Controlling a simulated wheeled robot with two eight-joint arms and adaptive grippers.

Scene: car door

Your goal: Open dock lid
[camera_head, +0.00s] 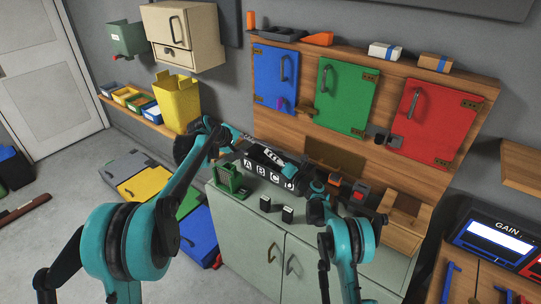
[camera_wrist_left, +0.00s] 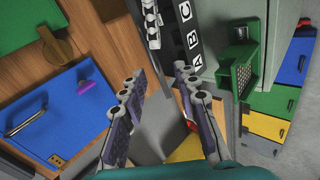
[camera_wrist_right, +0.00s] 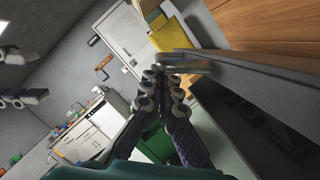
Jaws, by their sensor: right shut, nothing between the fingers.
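The dock is a long black box (camera_head: 262,172) with white letters on its front, on the pale green cabinet. Its lettered face also shows in the left wrist view (camera_wrist_left: 197,48). In the right wrist view a dark grey panel (camera_wrist_right: 265,75) with a metal bar (camera_wrist_right: 185,65) lies beside the fingertips; it looks like the dock's lid, but how far it is open I cannot tell. My right gripper (camera_wrist_right: 168,80) is shut and empty, close to the bar; contact is unclear. My left gripper (camera_wrist_left: 158,76) is open and empty, near the dock's left end.
A green holder (camera_head: 229,178) and small black blocks (camera_head: 265,203) stand before the dock. Blue (camera_head: 275,76), green (camera_head: 342,97) and red (camera_head: 430,120) doors hang behind it. A wooden box (camera_head: 405,222) is at the right. A yellow bin (camera_head: 176,104) sits left of the dock.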

